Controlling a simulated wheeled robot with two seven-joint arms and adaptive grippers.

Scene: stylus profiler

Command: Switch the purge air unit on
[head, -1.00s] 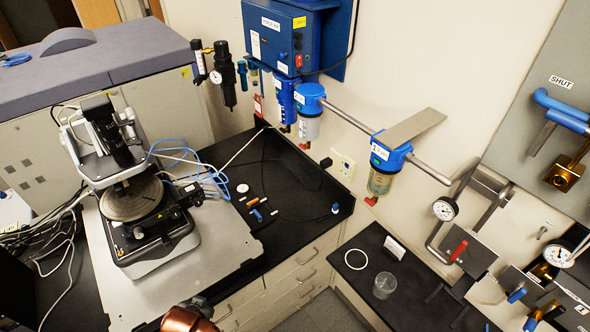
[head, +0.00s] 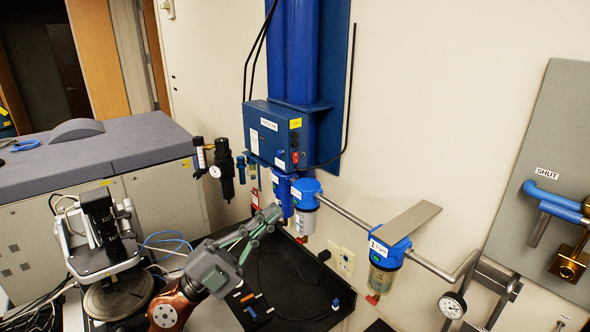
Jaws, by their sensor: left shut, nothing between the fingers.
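The purge air unit is a blue box (head: 262,116) on the wall, with small labels and blue cylinders above it. A small red switch (head: 295,157) shows at the lower right of its front, too small to tell its position. My left gripper (head: 274,213) reaches up from the lower left, its green-grey fingers together and empty. In the picture its tips lie below the box, over the blue filter housings; I cannot tell whether they touch them. My right gripper is not in view.
A pipe leads right to another filter (head: 385,262). The stylus profiler (head: 105,235) stands at lower left. A black bench (head: 300,285) holds small loose parts.

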